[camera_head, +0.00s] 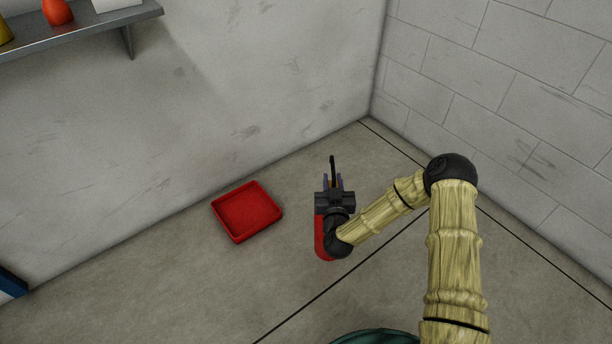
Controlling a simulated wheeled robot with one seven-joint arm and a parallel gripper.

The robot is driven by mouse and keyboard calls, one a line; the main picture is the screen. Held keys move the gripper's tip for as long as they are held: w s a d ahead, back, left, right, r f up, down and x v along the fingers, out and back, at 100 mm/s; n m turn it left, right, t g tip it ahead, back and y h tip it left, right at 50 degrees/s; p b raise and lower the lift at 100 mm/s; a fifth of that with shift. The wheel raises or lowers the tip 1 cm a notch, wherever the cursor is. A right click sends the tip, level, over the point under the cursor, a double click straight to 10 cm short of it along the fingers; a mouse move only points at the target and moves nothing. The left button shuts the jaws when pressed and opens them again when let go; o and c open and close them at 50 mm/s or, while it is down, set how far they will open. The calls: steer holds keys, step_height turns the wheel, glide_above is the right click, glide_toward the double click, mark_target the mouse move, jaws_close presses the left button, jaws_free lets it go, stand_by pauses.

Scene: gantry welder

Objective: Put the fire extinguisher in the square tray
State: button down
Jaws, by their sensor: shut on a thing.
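The fire extinguisher (321,240) is a red cylinder with a thin black part (332,168) sticking up above my gripper. My gripper (332,187) is shut on it near its top. My gripper and wrist hide much of its body. It looks upright, and I cannot tell whether its base touches the floor. The square tray (274,219) is red and shallow with a raised rim. It lies empty on the floor, to the left of the extinguisher and apart from it.
A wall shelf (92,32) at the upper left holds an orange item (57,11), a white box (115,3) and a yellow item (4,32). Plain walls meet in a corner behind. The floor between the extinguisher and the tray is clear. A blue object (12,284) stands at the left edge.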

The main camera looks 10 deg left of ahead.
steer(key=s+d+m+h+p, duration=0.1)
steer(key=d+h+p, duration=0.1)
steer(key=d, duration=0.9)
steer(key=s+d+m+h+p, duration=0.1)
steer(key=d+p, duration=0.4)
steer(key=d, duration=0.5)
steer(key=shift+s+d+m+t+h, duration=0.3)
steer(key=shift+d+m+h, duration=0.1)
steer(key=shift+h, duration=0.1)
steer(key=shift+a, duration=0.1)
